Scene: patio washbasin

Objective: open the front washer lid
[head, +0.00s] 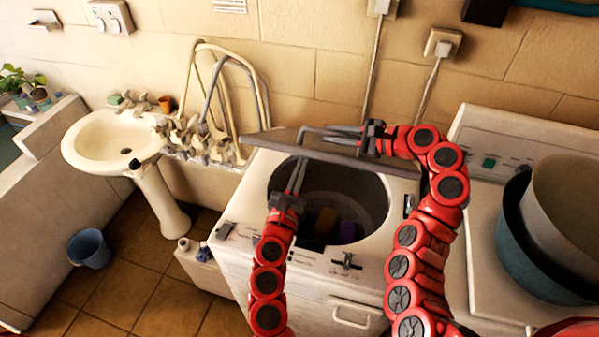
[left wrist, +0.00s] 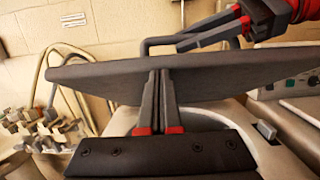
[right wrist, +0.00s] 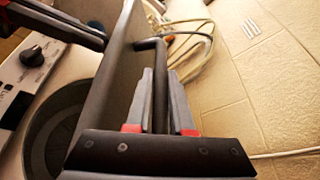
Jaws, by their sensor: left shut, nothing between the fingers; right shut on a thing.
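The front washer (head: 335,268) is white, with a round dark opening on top. Its grey lid (head: 280,139) is raised and tilted up, seen nearly edge-on; it also shows in the left wrist view (left wrist: 100,75) and the right wrist view (right wrist: 115,90). My right gripper (head: 332,133) is behind the lid, shut on its dark bar handle (right wrist: 159,60). My left gripper (head: 299,163) is shut and empty, above the opening on the lid's near side. Its fingertips (left wrist: 160,72) overlap the lid; whether they touch it I cannot tell.
Purple and yellowish things lie inside the tub, partly hidden. A second white machine (head: 485,225) on the right carries large basins (head: 565,215). A washbasin (head: 110,140) and hoses (head: 228,60) are at left. A blue bucket (head: 90,248) stands on the tiled floor.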

